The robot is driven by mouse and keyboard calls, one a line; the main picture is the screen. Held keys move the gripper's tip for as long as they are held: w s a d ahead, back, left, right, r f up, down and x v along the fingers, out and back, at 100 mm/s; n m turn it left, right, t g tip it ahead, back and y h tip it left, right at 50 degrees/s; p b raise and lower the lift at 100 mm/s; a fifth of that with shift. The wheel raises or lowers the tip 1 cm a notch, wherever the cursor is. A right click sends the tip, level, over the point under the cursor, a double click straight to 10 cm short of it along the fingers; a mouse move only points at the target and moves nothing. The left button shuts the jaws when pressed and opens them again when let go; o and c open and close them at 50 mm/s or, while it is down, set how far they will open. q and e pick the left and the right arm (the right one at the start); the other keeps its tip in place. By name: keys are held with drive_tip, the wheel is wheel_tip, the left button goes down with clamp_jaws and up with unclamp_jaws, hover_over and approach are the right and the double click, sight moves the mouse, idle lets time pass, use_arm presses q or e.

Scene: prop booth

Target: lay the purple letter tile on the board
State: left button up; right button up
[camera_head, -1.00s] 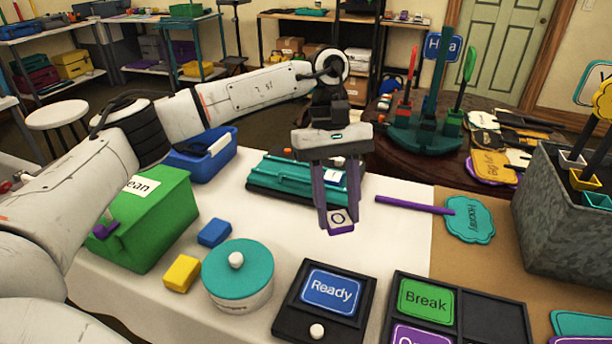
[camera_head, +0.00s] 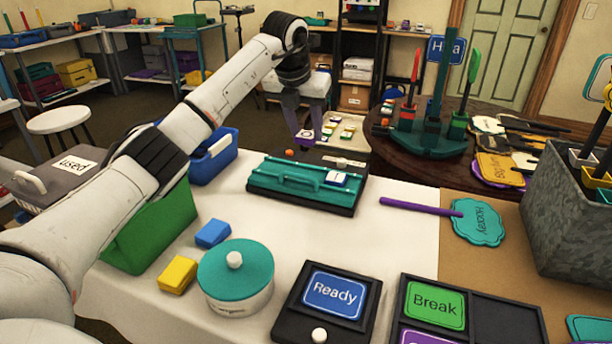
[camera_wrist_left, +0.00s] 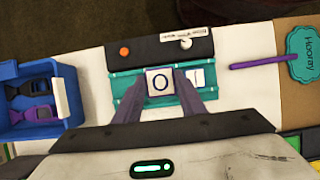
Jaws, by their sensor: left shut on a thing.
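My left gripper (camera_head: 304,128) is shut on the purple letter tile (camera_head: 304,134), whose white face shows an O in the left wrist view (camera_wrist_left: 159,81). The tile is between the two purple-grey fingers (camera_wrist_left: 161,88). In the head view they appear above and beyond the teal and dark board (camera_head: 262,190), which lies on the white-covered table. In the left wrist view the held tile overlaps the board (camera_wrist_left: 126,84); its height above it is unclear. A blue-edged letter tile (camera_head: 337,180) lies on the board's right part. My right gripper is not in view.
A blue bin (camera_head: 212,165) and green box (camera_head: 150,232) stand left of the board. Blue (camera_head: 213,233) and yellow blocks (camera_head: 178,275), a teal-lidded pot (camera_head: 235,272) and a Ready stand (camera_head: 330,297) are in front.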

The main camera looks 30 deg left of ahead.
use_arm(q)
wheel_tip(320, 180, down, 10)
drive_tip(key=shift+r+b, duration=0.2)
drive_tip(key=shift+b, duration=0.4)
drive_tip(key=shift+f, duration=0.1)
drive_tip(key=o, duration=1)
drive_tip(key=shift+s+r, duration=0.1)
drive_tip(key=shift+r, duration=0.35)
drive_tip(key=p+v, duration=0.1)
drive_tip(key=v, duration=1)
drive_tip(key=shift+s+d+r, duration=0.1)
drive_tip(key=shift+s, duration=0.05)
